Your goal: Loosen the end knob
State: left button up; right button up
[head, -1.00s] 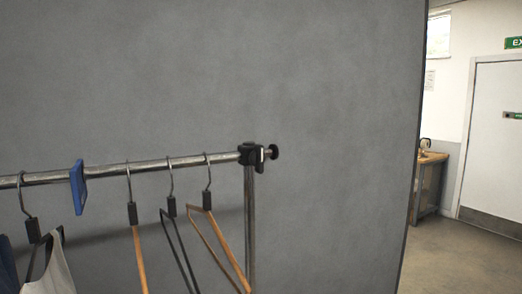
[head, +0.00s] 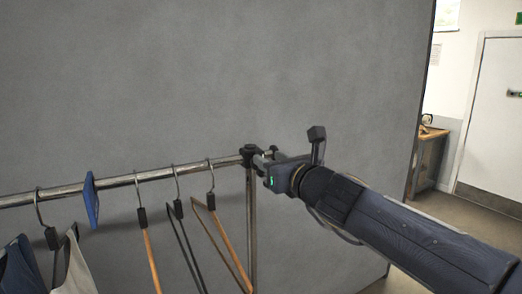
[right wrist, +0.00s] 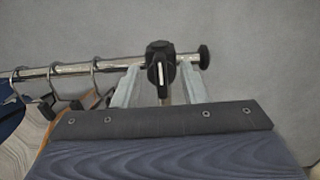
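The black end knob (right wrist: 160,72) has a pale stripe and sits on the clamp where the chrome rail meets the upright post, near the rail's right end. My right gripper (right wrist: 160,78) is open, with one grey finger on each side of the knob and a gap visible on both sides. In the head view my right gripper (head: 264,162) reaches in from the right to the rail end and partly hides the knob; the black clamp (head: 249,153) shows beside it. My left gripper is not in view.
The chrome rail (head: 140,178) carries several hangers, some with clothes, and a blue divider (head: 91,200) left of the clamp. A black end cap (right wrist: 204,56) closes the rail just right of my fingers. A grey backdrop (head: 200,70) stands behind. A wooden-topped bench (head: 430,135) is far right.

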aim_at(263, 155)
jog(key=p+x, duration=0.1)
jog(key=x, duration=0.4)
jog(key=shift+w, duration=0.15)
jog(key=c, duration=0.7)
jog(key=shift+a+f, duration=0.1)
jog(key=shift+f, duration=0.05)
grip_shut()
